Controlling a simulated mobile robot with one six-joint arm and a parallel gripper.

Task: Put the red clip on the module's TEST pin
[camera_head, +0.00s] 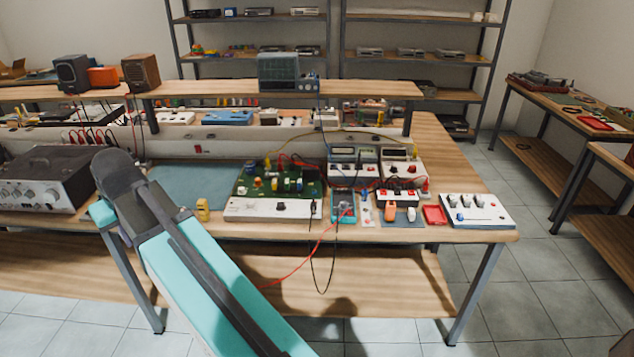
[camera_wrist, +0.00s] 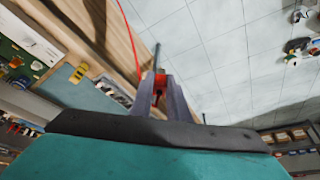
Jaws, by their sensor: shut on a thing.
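In the wrist view my gripper (camera_wrist: 160,92) is shut on the red clip (camera_wrist: 160,80), which shows between the two grey fingers. A red lead (camera_wrist: 130,42) runs up from the clip. No TEST label is readable, so I cannot tell which unit is the module.
The wooden bench (camera_head: 460,236) has an open lower shelf (camera_head: 390,285). A black lead (camera_head: 313,250) loops below its front edge. A yellow object (camera_head: 203,209) stands beside a blue-green mat (camera_head: 190,185). A grey amplifier (camera_head: 42,180) is left of my arm. Tiled floor is clear at right.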

